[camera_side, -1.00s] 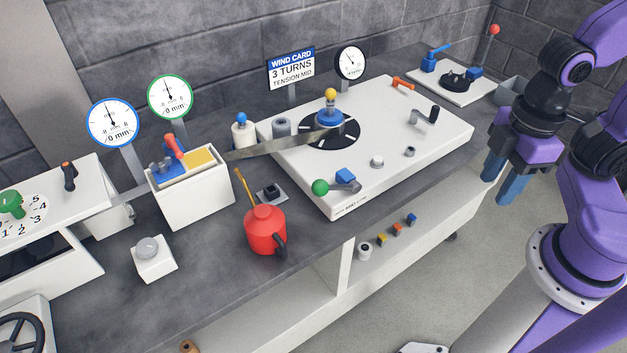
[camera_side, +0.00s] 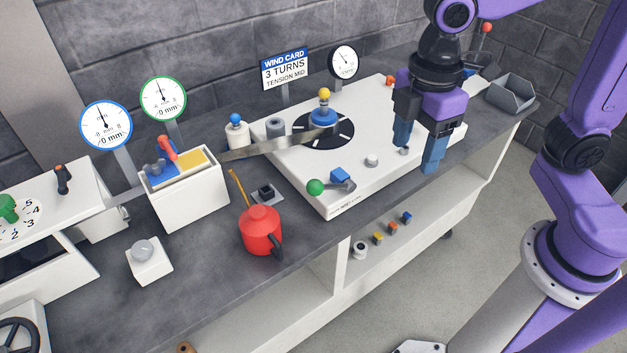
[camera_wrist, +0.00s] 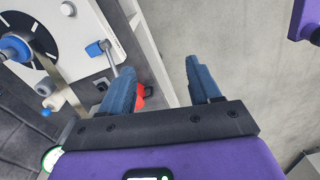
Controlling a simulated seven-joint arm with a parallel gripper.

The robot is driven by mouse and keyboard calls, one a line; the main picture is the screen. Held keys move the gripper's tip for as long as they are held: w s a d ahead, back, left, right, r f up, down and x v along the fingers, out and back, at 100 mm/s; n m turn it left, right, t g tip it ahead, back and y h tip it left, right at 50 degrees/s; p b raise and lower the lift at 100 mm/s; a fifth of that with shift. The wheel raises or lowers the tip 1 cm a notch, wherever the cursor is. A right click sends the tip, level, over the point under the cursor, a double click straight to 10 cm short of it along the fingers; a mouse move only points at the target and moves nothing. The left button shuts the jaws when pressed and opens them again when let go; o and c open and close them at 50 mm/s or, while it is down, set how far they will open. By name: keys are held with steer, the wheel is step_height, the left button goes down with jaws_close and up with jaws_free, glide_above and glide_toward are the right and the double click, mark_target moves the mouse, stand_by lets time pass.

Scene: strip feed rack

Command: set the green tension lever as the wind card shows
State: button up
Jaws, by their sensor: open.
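The green tension lever (camera_side: 315,187) is a green ball knob on a grey arm, at the front left corner of the white winding deck (camera_side: 345,206), beside a blue block (camera_side: 340,174). Its grey arm (camera_wrist: 112,56) shows in the wrist view; the green knob is not visible there, seemingly behind a finger. The wind card (camera_side: 285,70) reads "3 TURNS, TENSION MID". My gripper (camera_side: 418,150) is open and empty near the deck's right front edge, to the right of the lever and apart from it. Its blue fingers (camera_wrist: 157,70) frame the floor in the wrist view.
A yellow-topped blue hub (camera_side: 323,115) holds the metal strip (camera_side: 255,146) on the deck. A red oil can (camera_side: 261,231) stands in front of the deck at left. A grey knob (camera_side: 371,160) lies between lever and gripper. A grey bin (camera_side: 510,93) stands at right.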

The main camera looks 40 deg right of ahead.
mark_target(314, 181)
steer(key=w+a+r+n, duration=0.1)
steer(key=w+a+n, duration=0.25)
steer(key=w, duration=0.45)
steer(key=w+a+r+n, duration=0.1)
steer(key=w+a+n, duration=0.1)
steer(key=w+a, duration=0.45)
steer(key=shift+m+g, duration=0.25)
steer(key=shift+g, duration=0.05)
steer(key=f, duration=0.5)
steer(key=d+f, duration=0.1)
steer(key=f, duration=1.1)
steer(key=shift+s+d+f, duration=0.1)
steer(key=shift+d, duration=0.1)
jaws_close()
